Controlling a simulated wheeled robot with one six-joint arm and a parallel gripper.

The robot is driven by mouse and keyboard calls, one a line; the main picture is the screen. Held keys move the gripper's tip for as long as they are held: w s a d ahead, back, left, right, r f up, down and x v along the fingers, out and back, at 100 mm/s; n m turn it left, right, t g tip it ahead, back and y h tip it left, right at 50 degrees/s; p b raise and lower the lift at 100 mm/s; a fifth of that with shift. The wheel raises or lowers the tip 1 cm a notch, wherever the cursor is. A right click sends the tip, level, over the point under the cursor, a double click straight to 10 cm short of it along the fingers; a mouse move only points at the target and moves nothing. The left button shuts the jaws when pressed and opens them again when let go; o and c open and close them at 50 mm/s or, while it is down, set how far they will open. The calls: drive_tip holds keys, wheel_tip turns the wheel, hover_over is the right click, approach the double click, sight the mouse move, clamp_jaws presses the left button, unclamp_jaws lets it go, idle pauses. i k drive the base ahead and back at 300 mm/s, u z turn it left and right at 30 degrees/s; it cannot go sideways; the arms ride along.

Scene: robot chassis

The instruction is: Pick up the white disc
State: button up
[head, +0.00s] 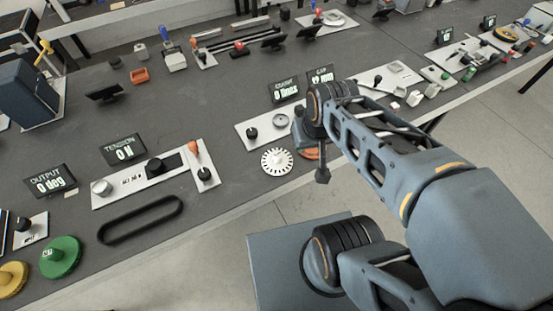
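The white disc (277,161) lies flat on the dark grey bench near its front edge. It has a ring of dark slots around its rim and a small centre hub. My arm reaches in from the lower right. My gripper (322,175) hangs at the arm's end, just right of the disc and apart from it in the picture. It is small and dark here, and I cannot make out two separate fingers or any held thing. Its height above the bench is unclear.
A white plate (242,127) with a black knob stands behind the disc. An orange round piece (309,154) is partly hidden by my arm. A black belt loop (140,219) and a green disc (60,257) lie to the left. Bare bench lies left of the disc.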

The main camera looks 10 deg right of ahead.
sight(275, 161)
drive_tip(key=u, duration=3.85)
drive_tip(key=k, duration=0.95)
drive_tip(key=z, duration=1.75)
